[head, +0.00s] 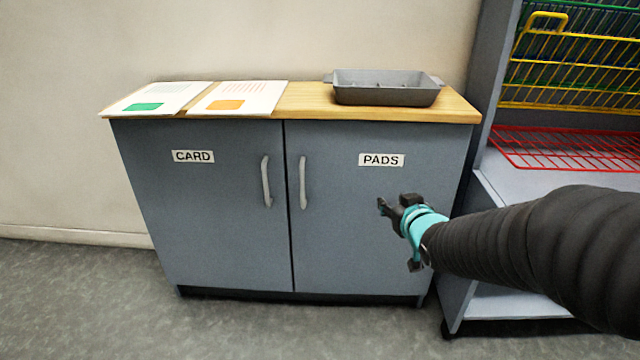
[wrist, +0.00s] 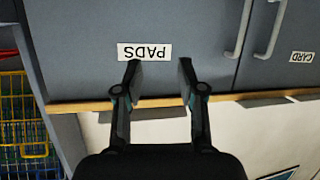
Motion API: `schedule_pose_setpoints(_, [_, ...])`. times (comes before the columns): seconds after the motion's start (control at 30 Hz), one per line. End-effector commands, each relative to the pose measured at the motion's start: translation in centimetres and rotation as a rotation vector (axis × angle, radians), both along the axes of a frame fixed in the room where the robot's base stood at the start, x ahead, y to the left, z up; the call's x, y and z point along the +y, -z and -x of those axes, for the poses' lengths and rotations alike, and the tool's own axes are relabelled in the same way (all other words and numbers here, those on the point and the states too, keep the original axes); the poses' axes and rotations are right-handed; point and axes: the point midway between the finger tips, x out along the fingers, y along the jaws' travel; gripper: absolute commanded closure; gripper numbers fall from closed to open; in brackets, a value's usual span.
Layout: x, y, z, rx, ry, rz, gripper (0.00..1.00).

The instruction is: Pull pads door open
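The pads door (head: 345,225) is the grey-blue right door of a low cabinet, with a white PADS label (head: 381,160) at its upper middle. It looks shut. Its light grey upright handle (head: 303,183) is near its left edge, beside the centre gap. My gripper (head: 382,205) is in front of this door, below the label and right of the handle, apart from the handle. The wrist view is upside down; there my gripper (wrist: 158,70) has its two fingers apart with nothing between them, and the pads handle (wrist: 240,30) lies to their right.
The card door (head: 205,220) with its own handle (head: 266,181) is on the left. A grey tray (head: 386,92) and two paper sheets (head: 240,98) lie on the wooden top (head: 305,103). A shelf unit with a red wire rack (head: 565,147) stands right. Floor in front is clear.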

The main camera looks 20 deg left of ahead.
Motion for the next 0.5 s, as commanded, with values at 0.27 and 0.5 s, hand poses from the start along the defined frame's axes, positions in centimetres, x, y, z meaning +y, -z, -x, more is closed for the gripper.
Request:
schedule_pose_setpoints(0.27, [10.7, 5.1, -1.6, -0.153, -0.266, -0.164, 0.61])
schedule_pose_setpoints(0.5, [14.4, 6.7, -1.0, -0.206, -0.373, -0.253, 0.61])
